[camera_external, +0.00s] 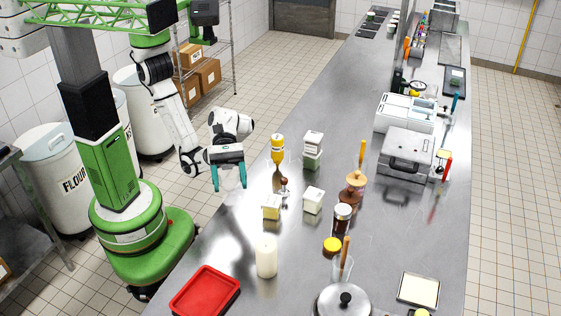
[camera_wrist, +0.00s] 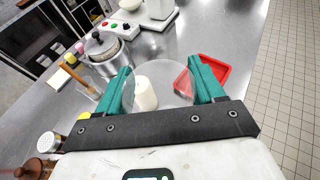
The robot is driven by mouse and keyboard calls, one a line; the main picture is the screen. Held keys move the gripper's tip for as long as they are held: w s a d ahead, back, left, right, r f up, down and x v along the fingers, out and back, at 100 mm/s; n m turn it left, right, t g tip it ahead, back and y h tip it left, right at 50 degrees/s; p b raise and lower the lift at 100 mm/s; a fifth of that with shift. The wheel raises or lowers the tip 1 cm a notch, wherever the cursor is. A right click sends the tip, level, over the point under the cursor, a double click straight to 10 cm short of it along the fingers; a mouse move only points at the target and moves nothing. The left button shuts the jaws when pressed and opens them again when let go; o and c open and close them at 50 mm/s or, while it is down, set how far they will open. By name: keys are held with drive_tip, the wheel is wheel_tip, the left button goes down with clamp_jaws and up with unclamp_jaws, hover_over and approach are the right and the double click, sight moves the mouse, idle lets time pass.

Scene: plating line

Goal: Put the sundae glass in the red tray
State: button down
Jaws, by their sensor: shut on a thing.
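My gripper (camera_external: 229,178), with teal fingers, hangs over the left edge of the steel counter, well back from the tray. In the wrist view my gripper (camera_wrist: 163,88) is shut on the clear sundae glass (camera_wrist: 165,75), whose round, see-through outline shows between the fingers. In the external view the glass is too faint to make out. The red tray (camera_external: 205,292) lies on the counter at the lower left. It also shows in the wrist view (camera_wrist: 222,73), beyond the glass and partly hidden by the right finger. The tray looks empty.
A white cylinder (camera_external: 266,257) stands beside the tray. A yellow-topped bottle (camera_external: 278,150), a yellow-and-white block (camera_external: 271,207) and white containers (camera_external: 313,200) stand on the counter right of my gripper. A lidded pot (camera_external: 343,302) is at the front.

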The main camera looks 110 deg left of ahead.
drive_tip(key=s+d+m+g+h, duration=0.1)
drive_tip(key=s+d+m+g, duration=0.1)
drive_tip(key=s+d, duration=0.4)
drive_tip(key=s+d+m+g+h, duration=0.15)
drive_tip(key=s+d, duration=0.25)
drive_tip(key=d, duration=0.5)
drive_tip(key=shift+g+y, duration=0.35)
drive_tip(key=shift+y, duration=0.1)
drive_tip(key=shift+w+d+f+b, duration=0.1)
drive_tip(key=shift+w+d+f, duration=1.5)
drive_tip(key=shift+f, duration=1.5)
drive_tip(key=shift+w+d+f+b, duration=0.15)
drive_tip(key=shift+w+d+f, duration=0.85)
drive_tip(key=shift+w+f, duration=1.6)
drive_tip(key=shift+w+d+f+b, duration=0.1)
drive_tip(key=shift+w+d+f, duration=1.25)
drive_tip(key=shift+f, duration=2.2)
drive_tip(key=shift+f, duration=0.1)
drive_tip(key=shift+c, duration=0.7)
unclamp_jaws()
